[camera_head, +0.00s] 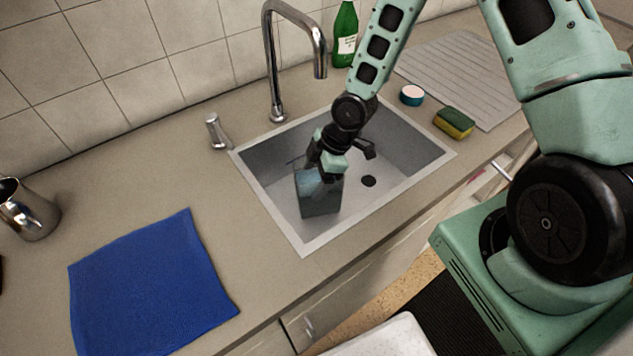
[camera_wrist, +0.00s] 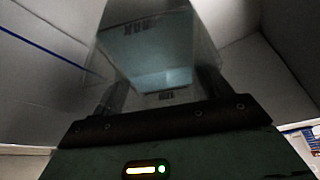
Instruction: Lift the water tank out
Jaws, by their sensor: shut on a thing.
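The water tank (camera_head: 317,197) is a clear, bluish box in the sink (camera_head: 270,205), toward its left side. My gripper (camera_head: 322,168) reaches down into the sink from above and is shut on the tank's upper part. In the wrist view the see-through tank (camera_wrist: 150,50) fills the middle, between the fingers of my gripper (camera_wrist: 160,95). The gripper hides part of the tank's top. I cannot tell whether the tank's base touches the sink floor.
A tall faucet (camera_head: 270,60) stands behind the sink, with a lever (camera_head: 216,132) at its left. A green bottle (camera_head: 345,35), a round tin (camera_head: 411,95), a sponge (camera_head: 454,123) and a drainboard (camera_head: 465,75) are behind and right.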

